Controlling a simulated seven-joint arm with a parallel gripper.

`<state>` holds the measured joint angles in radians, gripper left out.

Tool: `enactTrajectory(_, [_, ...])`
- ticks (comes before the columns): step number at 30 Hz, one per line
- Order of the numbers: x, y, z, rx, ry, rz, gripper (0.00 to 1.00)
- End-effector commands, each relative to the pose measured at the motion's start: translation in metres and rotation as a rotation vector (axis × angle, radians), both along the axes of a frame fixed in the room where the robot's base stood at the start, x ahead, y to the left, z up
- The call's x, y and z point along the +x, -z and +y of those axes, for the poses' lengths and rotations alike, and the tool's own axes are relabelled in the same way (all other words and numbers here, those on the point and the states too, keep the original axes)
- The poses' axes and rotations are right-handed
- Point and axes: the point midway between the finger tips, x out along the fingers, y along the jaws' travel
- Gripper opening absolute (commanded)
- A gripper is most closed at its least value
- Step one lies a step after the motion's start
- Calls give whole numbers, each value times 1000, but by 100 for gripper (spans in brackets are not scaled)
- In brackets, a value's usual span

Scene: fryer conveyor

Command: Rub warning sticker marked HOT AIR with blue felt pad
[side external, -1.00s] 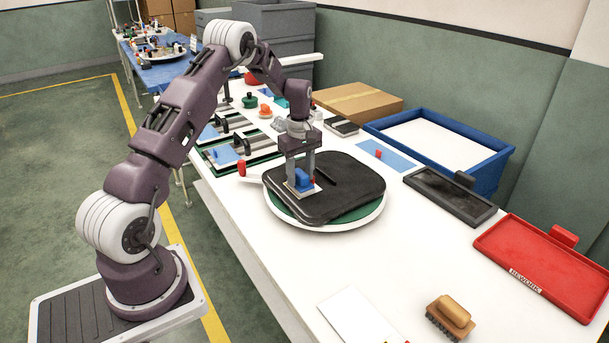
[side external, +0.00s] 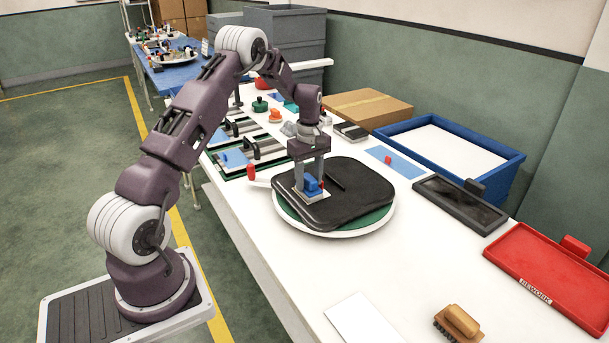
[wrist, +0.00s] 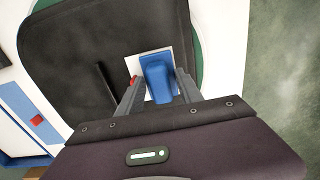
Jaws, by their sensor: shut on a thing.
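My gripper (side external: 311,186) points down over a black, rounded panel (side external: 361,190), with its fingers shut on the blue felt pad (side external: 311,183). In the wrist view the blue pad (wrist: 157,78) sits between the two fingertips. A white square (wrist: 133,66) lies on the panel around and under the pad; its edge also shows in the side view (side external: 322,197). The pad appears to touch this square. No HOT AIR lettering can be read, and the pad and fingers cover part of the square.
The panel rests on a round green-and-white turntable (side external: 292,224) with a red-knobbed handle (side external: 251,172). A blue tray (side external: 512,165), a black tray (side external: 440,203), a red REWORK tray (side external: 550,262) and a brush (side external: 459,322) stand to the right. The front table is mostly clear.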

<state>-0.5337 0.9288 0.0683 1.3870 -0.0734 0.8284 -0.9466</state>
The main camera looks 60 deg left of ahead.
Motion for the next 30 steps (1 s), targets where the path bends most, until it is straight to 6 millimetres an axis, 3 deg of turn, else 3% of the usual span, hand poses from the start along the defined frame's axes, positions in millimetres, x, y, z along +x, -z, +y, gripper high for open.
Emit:
enactTrajectory(10, [0, 0, -32, -1, 1, 0, 5])
enactTrajectory(14, [1, -23, -30, 2, -1, -4, 5])
enactTrajectory(30, [0, -71, -30, 1, 0, -2, 5])
